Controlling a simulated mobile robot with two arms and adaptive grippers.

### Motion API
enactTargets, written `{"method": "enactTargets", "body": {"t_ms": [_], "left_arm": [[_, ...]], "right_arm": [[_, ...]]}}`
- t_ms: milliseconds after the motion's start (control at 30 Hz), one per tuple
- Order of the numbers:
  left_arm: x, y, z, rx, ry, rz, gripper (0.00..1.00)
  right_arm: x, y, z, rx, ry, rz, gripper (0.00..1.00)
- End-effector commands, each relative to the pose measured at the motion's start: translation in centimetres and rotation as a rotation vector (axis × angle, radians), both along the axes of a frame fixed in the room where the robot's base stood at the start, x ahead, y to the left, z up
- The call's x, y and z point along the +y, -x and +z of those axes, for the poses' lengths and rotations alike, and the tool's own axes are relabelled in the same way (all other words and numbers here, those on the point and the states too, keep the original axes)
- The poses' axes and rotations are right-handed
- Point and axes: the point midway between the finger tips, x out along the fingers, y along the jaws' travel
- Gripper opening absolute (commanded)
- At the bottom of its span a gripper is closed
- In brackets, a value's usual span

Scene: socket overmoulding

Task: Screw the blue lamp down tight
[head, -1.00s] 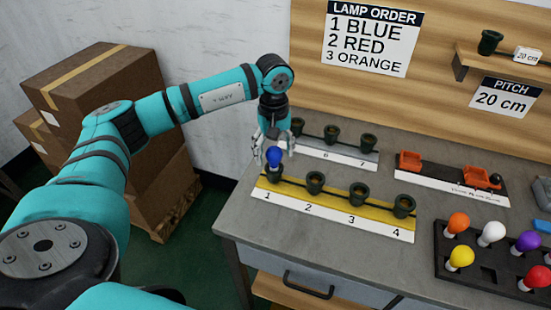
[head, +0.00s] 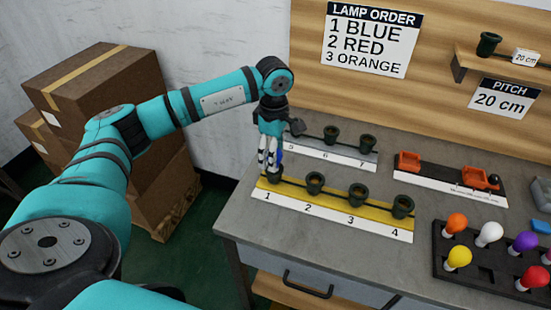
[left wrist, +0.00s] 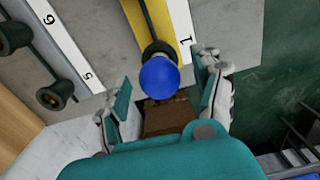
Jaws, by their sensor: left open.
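The blue lamp (left wrist: 159,77) stands in the socket at position 1 of the yellow strip (head: 333,212). In the head view only a sliver of the lamp (head: 280,158) shows behind my fingers. The dark socket at position 1 (head: 274,177) is partly covered there. My left gripper (head: 268,166) points down over this socket. In the left wrist view my left gripper (left wrist: 163,100) is open, with one finger on each side of the lamp and gaps between. I cannot tell how deep the lamp sits. My right gripper is not in view.
Empty sockets 2 to 4 stand along the yellow strip. A grey strip (head: 352,160) with more sockets lies behind. A dark tray (head: 483,277) of coloured lamps is at the right, and orange holders (head: 476,178) stand behind it. Cardboard boxes (head: 95,90) are at the left.

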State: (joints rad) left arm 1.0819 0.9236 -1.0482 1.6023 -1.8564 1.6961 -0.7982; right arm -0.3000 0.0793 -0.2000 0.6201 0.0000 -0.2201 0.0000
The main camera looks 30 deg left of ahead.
Motion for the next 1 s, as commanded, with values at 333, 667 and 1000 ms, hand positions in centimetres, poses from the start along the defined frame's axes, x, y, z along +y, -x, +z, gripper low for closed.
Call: {"method": "enactTargets", "body": {"t_ms": [333,667,1000], "left_arm": [[0.0,0.0,0.1,0.001,0.0,0.347,0.67],[0.0,0.0,0.0,0.001,0.0,0.703,0.67],[0.0,0.0,0.1,0.001,-0.001,1.078,0.67]], "right_arm": [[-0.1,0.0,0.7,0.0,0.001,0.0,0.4],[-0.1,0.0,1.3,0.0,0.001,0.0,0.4],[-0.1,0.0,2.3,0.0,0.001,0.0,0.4]]}}
